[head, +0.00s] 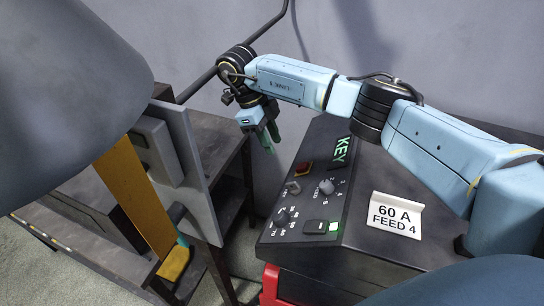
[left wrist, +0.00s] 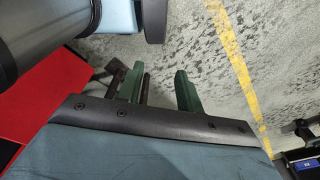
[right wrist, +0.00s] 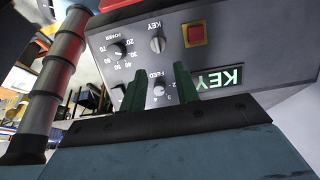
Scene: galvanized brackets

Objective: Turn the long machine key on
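The key switch (head: 293,187) is a small grey knob on the sloping black panel of the machine, left of the feed dial. In the right wrist view the key (right wrist: 157,44) has the small label KEY beside it, and its grip looks roughly upright in the picture. My right gripper (head: 270,138) hangs beyond the panel's far left corner, apart from the key. Its green fingers (right wrist: 159,68) are open and empty in the right wrist view. My left gripper (left wrist: 159,70) is open and empty over the floor; I cannot make it out clearly in the head view.
The panel also holds a feed dial (head: 326,187), a power dial (head: 282,217), a red button on yellow (head: 302,169) and a switch with a lit green lamp (head: 333,227). A sign reading 60 A FEED 4 (head: 396,213) stands on the machine top. A dark bench (head: 205,135) stands left.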

